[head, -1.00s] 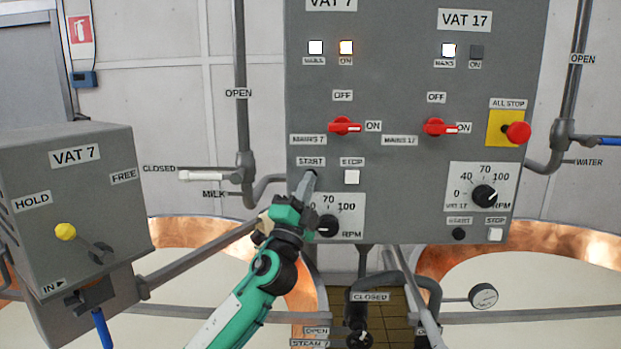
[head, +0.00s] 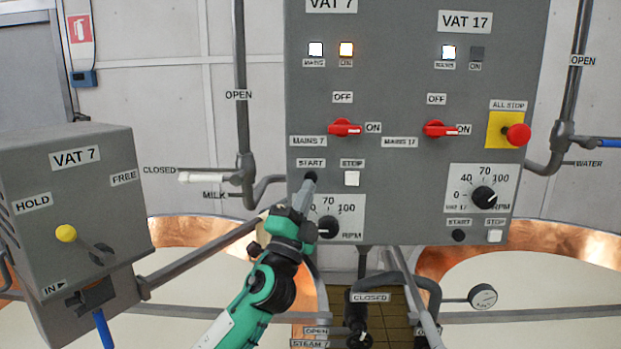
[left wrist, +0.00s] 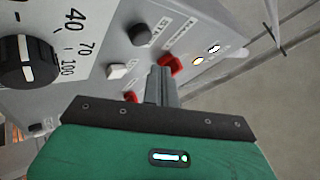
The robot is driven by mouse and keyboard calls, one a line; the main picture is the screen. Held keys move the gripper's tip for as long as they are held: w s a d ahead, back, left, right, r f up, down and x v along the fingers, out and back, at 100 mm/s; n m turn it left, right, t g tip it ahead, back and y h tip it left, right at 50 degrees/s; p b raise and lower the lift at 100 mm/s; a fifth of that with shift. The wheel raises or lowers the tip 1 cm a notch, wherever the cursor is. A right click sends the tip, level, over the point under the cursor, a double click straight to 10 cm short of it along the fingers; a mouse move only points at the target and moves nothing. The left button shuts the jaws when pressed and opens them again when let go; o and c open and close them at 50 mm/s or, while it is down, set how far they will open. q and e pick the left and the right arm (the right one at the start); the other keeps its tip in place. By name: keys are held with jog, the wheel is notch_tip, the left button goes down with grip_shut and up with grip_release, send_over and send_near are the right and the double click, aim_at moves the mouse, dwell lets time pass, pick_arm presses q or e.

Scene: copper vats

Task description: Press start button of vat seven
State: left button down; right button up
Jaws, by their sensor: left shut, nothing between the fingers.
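The black start button (head: 311,177) of vat 7 sits under its START label on the left side of the grey control panel (head: 400,90). My left gripper (head: 308,186) is shut and empty, its tips just below the button in the head view. In the left wrist view the button (left wrist: 139,34) shows uncovered, with a visible gap to the shut fingers (left wrist: 161,72). The amber ON lamp (head: 346,49) of vat 7 is lit, as is the white MAINS lamp (head: 315,49). My right gripper is not in view.
The white stop button (head: 352,178) is right of the start button, above the RPM knob (head: 327,227). A red mains switch (head: 344,128) sits above. The red all-stop button (head: 517,133) is far right. A grey VAT 7 box (head: 75,205) stands left.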

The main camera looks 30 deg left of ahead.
pick_arm(q)
jog(key=shift+s+d, duration=0.4)
jog(key=shift+s, duration=0.2)
jog(key=shift+s+d, duration=0.35)
jog(key=shift+s, duration=0.2)
